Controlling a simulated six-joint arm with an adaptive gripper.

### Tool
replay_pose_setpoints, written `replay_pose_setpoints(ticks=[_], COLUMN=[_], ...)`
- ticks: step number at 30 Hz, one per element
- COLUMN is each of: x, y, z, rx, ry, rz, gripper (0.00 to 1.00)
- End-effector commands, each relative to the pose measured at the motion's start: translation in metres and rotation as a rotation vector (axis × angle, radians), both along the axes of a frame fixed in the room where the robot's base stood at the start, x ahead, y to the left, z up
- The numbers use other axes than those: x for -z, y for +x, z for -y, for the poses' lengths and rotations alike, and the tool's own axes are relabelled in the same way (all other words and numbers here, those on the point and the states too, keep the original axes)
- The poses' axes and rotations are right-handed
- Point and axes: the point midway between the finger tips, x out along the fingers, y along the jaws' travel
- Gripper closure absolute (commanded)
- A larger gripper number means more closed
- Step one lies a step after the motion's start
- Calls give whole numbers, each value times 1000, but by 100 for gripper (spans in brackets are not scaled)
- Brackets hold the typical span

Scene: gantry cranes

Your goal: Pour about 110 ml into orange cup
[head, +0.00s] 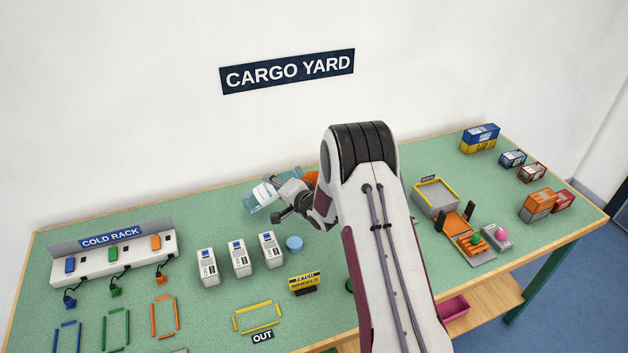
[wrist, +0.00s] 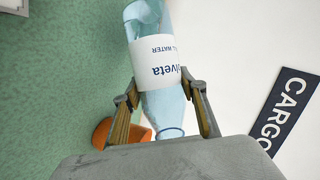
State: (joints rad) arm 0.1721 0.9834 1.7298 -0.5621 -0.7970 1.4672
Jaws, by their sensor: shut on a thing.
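A clear, bluish water bottle with a white label shows in the head view (head: 262,195), left of my arm. In the wrist view the bottle (wrist: 157,60) sits between both fingers of my gripper (wrist: 165,105), its label upside down and its narrow neck towards the palm. My gripper is shut on it, and in the head view the bottle looks strongly tilted. The orange cup (wrist: 104,133) is partly hidden behind the left finger in the wrist view. I cannot tell the liquid level or any flow.
Several white units (head: 240,259) and a blue disc (head: 294,243) stand in front of the bottle. The cold rack (head: 85,262) is at left. A yellow-rimmed tray (head: 436,197) and container blocks (head: 480,138) are at right. Green table is clear behind the white units.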

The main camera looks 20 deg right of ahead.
Motion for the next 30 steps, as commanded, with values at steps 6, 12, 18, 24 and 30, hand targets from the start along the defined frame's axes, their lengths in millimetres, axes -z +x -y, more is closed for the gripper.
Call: replay_pose_setpoints(ticks=[6,12,18,24,30], x=[-3,-8,-12,-16,-19], y=[0,0,0,0,0], z=[2,4,7,11,13], rx=[1,0,-1,0,0], ry=[-69,-140,-207,-269,-329], rz=[0,0,0,-2,-1], gripper=[86,86,86,86,86])
